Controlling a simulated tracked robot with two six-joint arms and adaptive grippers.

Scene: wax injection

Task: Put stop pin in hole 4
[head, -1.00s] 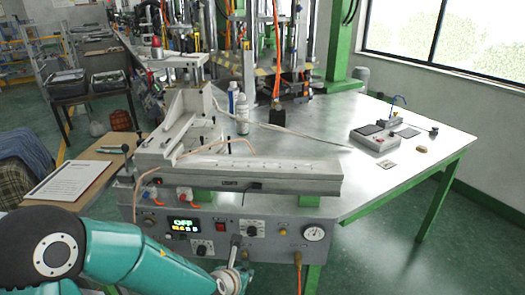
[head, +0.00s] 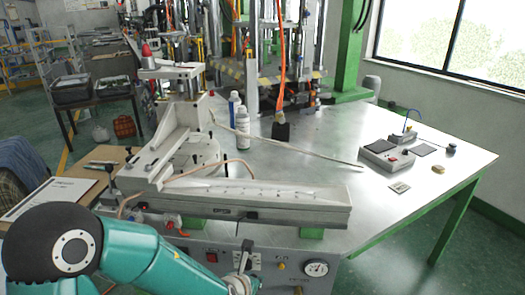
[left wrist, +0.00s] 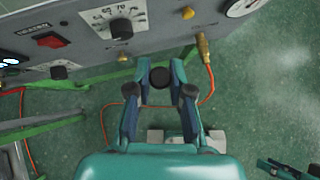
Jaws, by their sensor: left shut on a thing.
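My left gripper (head: 245,258) is in front of the grey wax-injection machine, just below the front edge of its long bar (head: 280,210). In the left wrist view, the gripper (left wrist: 161,78) is shut on the stop pin, whose dark round end (left wrist: 158,75) shows between the fingertips. The pin is held clear of the machine's front panel. The bar's top face has a row of small holes (head: 255,190); which one is hole 4 cannot be told. A dark teal gripper-like part, likely my right gripper (left wrist: 285,168), is cut off at the wrist view's lower right corner.
The control panel (head: 205,245) with knobs, red switch and gauge (head: 316,268) lies below the bar. White and blue bottles (head: 243,133) stand behind it. A small grey device (head: 387,153) sits on the metal table. The table's right part is mostly clear.

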